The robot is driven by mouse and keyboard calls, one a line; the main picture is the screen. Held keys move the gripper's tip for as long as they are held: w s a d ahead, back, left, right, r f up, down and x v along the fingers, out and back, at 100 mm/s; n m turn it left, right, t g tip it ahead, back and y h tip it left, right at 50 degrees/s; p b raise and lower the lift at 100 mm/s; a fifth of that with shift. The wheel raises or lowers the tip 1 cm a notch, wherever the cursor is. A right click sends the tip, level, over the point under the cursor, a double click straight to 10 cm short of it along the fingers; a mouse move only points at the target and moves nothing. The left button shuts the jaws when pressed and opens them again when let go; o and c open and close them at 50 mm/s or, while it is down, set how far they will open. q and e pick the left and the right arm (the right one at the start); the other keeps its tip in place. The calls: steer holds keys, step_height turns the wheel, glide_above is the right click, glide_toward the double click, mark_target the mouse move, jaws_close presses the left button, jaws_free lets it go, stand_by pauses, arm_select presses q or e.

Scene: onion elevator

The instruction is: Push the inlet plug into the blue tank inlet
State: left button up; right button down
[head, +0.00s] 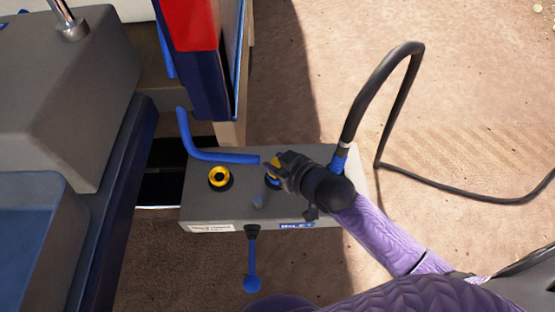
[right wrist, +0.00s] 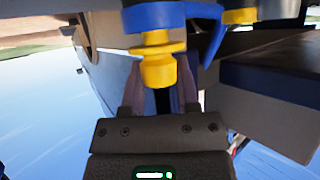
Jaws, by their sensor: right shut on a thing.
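The grey box (head: 240,210) bears an "INLET" label (head: 297,225) on its front edge. My right gripper (head: 279,168) is over the box top, shut on the yellow inlet plug, which shows in the right wrist view (right wrist: 157,70) between the fingers. A blue ring (right wrist: 155,18) sits around the plug's far end in that view. In the head view the gripper mostly hides this blue and yellow fitting. I cannot tell how deep the plug sits in the inlet. My left gripper is not in view.
A second yellow ring fitting (head: 219,177) is to the left on the box. A bent blue rod (head: 215,155) runs along the box's back. A black hose (head: 385,85) with a blue connector (head: 339,158) rises at the right.

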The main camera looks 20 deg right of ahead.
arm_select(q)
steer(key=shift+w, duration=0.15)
arm_select(e)
steer(key=shift+f, duration=0.3)
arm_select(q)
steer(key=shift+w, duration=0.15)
arm_select(e)
steer(key=shift+c, duration=1.3)
jaws_free()
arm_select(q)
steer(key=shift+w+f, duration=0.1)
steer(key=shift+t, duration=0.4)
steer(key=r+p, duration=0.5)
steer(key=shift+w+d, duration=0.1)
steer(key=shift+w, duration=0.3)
arm_select(e)
steer(key=v, duration=1)
